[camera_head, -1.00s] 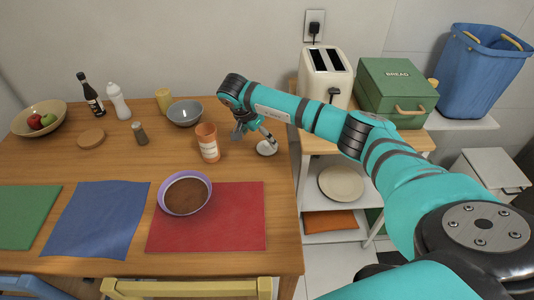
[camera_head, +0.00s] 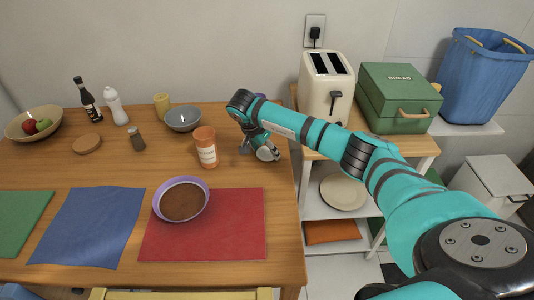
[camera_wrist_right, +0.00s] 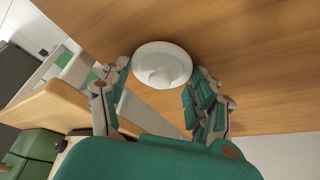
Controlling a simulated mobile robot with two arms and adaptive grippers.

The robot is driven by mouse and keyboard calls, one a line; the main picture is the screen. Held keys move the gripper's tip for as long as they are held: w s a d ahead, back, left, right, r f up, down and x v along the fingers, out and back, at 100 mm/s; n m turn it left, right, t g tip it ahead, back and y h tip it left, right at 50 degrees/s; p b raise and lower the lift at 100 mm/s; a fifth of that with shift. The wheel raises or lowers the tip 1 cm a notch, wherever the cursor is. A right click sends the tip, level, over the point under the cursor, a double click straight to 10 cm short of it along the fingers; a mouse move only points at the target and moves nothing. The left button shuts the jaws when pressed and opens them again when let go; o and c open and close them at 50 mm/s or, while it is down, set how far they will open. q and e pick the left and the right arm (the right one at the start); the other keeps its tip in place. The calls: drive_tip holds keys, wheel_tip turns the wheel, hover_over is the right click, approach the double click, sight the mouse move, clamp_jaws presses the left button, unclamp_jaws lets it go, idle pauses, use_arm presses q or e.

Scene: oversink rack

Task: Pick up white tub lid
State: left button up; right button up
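The white tub lid (camera_wrist_right: 162,65) is a small round white disc with a raised middle, lying on the wooden table. My right gripper (camera_wrist_right: 161,78) is open in the right wrist view, with fingers to the left and right of the lid. The fingers are close to its rim, but I cannot tell whether they touch it. In the head view my right gripper (camera_head: 259,149) points down near the table's right edge and largely covers the lid. My left gripper is not in view.
An orange-brown labelled tub (camera_head: 206,147) stands just left of the right gripper. A grey bowl (camera_head: 182,119) is behind it, and a purple-rimmed bowl (camera_head: 181,201) is in front on a red mat (camera_head: 235,235). The table's right edge is close. A toaster (camera_head: 327,88) stands beyond it.

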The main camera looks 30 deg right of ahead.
drive_tip(key=shift+c, duration=0.6)
